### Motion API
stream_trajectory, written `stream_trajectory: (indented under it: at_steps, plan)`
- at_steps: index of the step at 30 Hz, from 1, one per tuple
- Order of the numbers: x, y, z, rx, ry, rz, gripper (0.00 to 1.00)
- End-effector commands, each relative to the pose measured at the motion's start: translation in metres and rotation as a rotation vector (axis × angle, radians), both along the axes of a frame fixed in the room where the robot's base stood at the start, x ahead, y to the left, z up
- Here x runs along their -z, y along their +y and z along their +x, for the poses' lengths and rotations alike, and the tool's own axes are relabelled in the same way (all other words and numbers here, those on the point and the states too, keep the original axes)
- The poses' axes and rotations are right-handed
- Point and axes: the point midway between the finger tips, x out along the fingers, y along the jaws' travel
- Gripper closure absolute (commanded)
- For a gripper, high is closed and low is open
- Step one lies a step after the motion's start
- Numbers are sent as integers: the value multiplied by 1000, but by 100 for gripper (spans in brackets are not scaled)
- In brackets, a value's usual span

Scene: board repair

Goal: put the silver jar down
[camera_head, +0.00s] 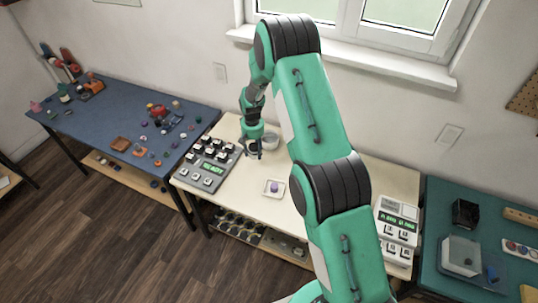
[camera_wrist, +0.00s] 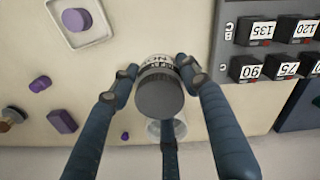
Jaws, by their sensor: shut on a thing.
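The silver jar (camera_wrist: 160,92) has a dark grey lid and a white printed label, partly hidden by the lid. In the wrist view my gripper (camera_wrist: 162,84) has its blue fingers closed around the jar's sides. In the head view my gripper (camera_head: 255,148) points down over the pale table (camera_head: 237,190), close to its back part. The held jar is small and mostly hidden there. I cannot tell whether its base touches the table.
A pale round container (camera_head: 270,141) stands just right of my gripper. A grey board with numbered blocks (camera_head: 208,163) lies to the left. A white dish (camera_head: 266,193) holding a purple piece (camera_wrist: 76,20) is in front. Bare table lies between board and dish.

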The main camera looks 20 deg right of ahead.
Motion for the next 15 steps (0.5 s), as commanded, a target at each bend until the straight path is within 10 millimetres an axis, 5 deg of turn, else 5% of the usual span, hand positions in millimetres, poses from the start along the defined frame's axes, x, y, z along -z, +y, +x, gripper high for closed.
stream_trajectory:
  at_steps: [15]
  plan:
    - [10,-55,-44,-41,-1,-1,85]
